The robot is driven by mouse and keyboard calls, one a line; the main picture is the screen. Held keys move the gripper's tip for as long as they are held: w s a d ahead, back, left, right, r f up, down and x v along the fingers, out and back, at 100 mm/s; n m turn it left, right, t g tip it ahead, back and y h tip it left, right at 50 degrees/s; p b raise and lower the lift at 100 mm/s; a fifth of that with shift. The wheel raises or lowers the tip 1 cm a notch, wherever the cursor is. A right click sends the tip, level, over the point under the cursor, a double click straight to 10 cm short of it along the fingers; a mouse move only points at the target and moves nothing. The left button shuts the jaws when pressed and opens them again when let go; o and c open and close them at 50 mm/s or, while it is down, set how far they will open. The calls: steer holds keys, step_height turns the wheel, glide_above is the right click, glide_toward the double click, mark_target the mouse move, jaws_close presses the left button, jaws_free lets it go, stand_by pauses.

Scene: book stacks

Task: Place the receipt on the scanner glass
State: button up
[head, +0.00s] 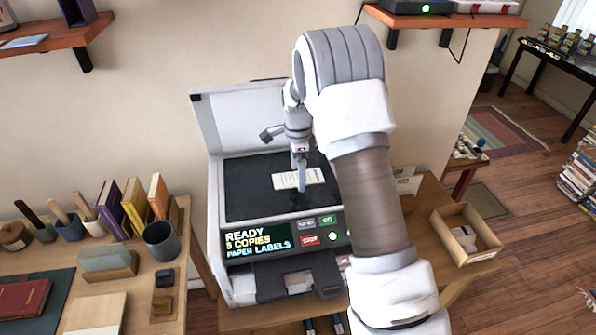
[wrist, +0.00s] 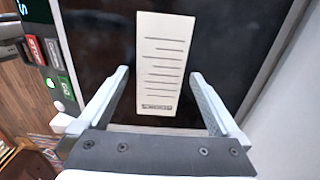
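The receipt (head: 287,181) is a white slip with printed lines, lying on the dark scanner glass (head: 250,196). In the wrist view the whole receipt (wrist: 163,62) shows against the dark glass (wrist: 100,35), with its lower end between my fingertips. My gripper (wrist: 160,74) is open, with a gap on each side of the receipt. In the head view my gripper (head: 301,188) points down over the glass beside the receipt, and my arm covers the right part of the scanner. The scanner lid (head: 240,118) stands raised behind the glass.
The scanner's front panel (head: 258,242) reads "READY 5 COPIES PAPER LABELS". A desk on the left holds books (head: 135,205), a dark cup (head: 160,240) and a red book (head: 22,298). A wooden tray (head: 450,217) stands at right. Shelves hang above on both sides.

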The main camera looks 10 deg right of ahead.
steer(key=shift+r, duration=0.15)
steer(key=s+r+n+t, duration=0.1)
steer(key=s+r+n, duration=0.15)
steer(key=r, duration=0.75)
steer(key=s+r+n, duration=0.1)
steer(key=s+r, duration=0.3)
steer(key=r, duration=0.6)
steer(key=s+r+n+t, duration=0.2)
steer(key=s+r+n, duration=0.35)
steer(key=s, duration=0.55)
steer(key=s+f+n+t, duration=0.2)
steer(key=s+n, duration=0.7)
steer(key=s, duration=0.7)
steer(key=shift+t, duration=0.3)
